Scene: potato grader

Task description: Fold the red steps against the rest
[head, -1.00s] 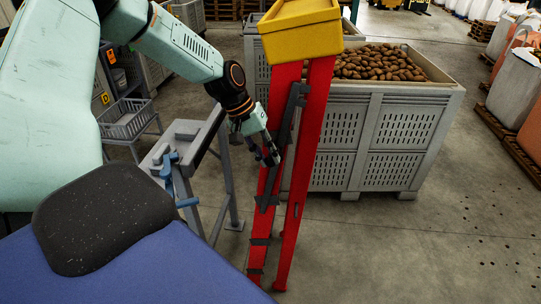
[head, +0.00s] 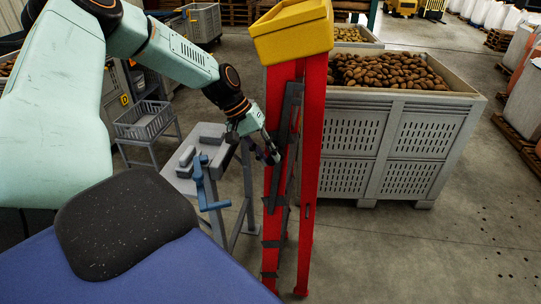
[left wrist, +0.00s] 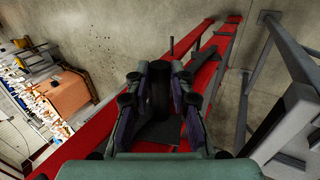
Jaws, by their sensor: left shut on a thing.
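The red steps (head: 311,150) stand upright in the middle of the head view, with a yellow top cap (head: 292,30) and dark treads between the red rails. The front and rear rails are close together, with a narrow gap low down. My left gripper (head: 272,157) is at the left rail, about halfway up, and is shut on the steps. In the left wrist view its fingers (left wrist: 158,100) close around a dark part beside the red rails (left wrist: 95,128). The exact contact is partly hidden by the fingers. My right gripper is in neither view.
A grey crate of potatoes (head: 425,145) is close behind on the right. A wire basket stand (head: 145,125) is further left.

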